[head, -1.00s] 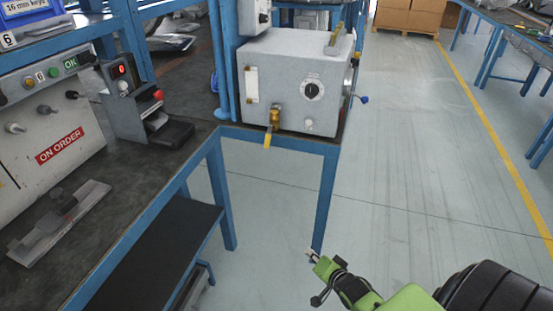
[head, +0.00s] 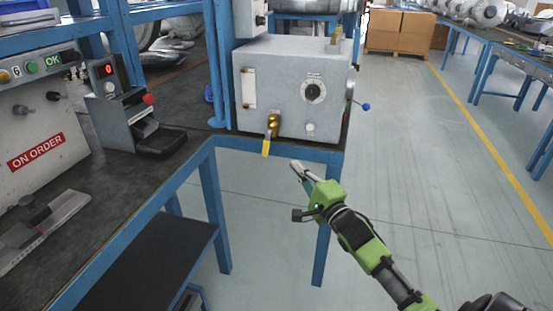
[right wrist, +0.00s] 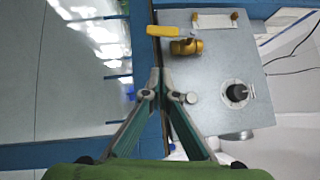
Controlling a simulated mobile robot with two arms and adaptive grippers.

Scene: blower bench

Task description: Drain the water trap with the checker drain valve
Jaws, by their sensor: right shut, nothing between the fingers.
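The checker (head: 290,85) is a grey box with a round dial, a sight gauge at its left and a blue-knobbed lever on its right side. It stands on the corner of a blue-framed bench. Its brass drain valve (head: 272,124) is low on the front, with a yellow handle (head: 266,147) pointing down. In the right wrist view the brass valve (right wrist: 186,47) and yellow handle (right wrist: 170,31) show beyond the fingertips. My right gripper (head: 294,165) is shut and empty, below and right of the handle, apart from it. My left gripper is not in view.
The blue bench edge (head: 280,147) runs just under the checker, with a leg below. A small device with a red display (head: 115,95) and a grey panel (head: 40,115) stand on the bench at left. The floor at right is clear up to cardboard boxes (head: 398,30).

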